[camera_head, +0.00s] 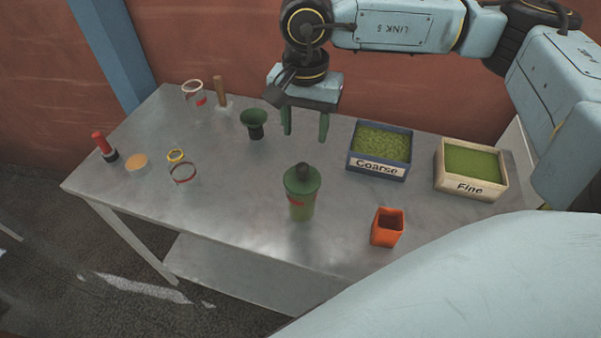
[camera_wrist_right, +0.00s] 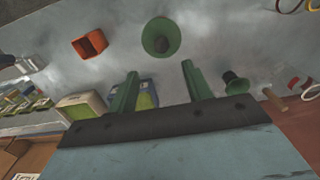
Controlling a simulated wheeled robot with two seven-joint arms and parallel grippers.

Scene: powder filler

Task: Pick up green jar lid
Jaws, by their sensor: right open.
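In the right wrist view the lid (camera_wrist_right: 161,37) shows from above at the top middle, beyond the fingertips. My right gripper (camera_head: 305,138) is open and empty above the table, behind and above the jar, with its green fingers pointing down. Its two fingers also show in the right wrist view (camera_wrist_right: 160,70), apart with nothing between them. My left gripper is in neither view.
A green funnel (camera_head: 255,122) stands just left of my right gripper. The Coarse box (camera_head: 379,169) and Fine box (camera_head: 470,188) are to the right. An orange square cup (camera_head: 387,228) stands right of the jar. Glass jars, rings and a red-handled tool (camera_head: 102,143) are at left.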

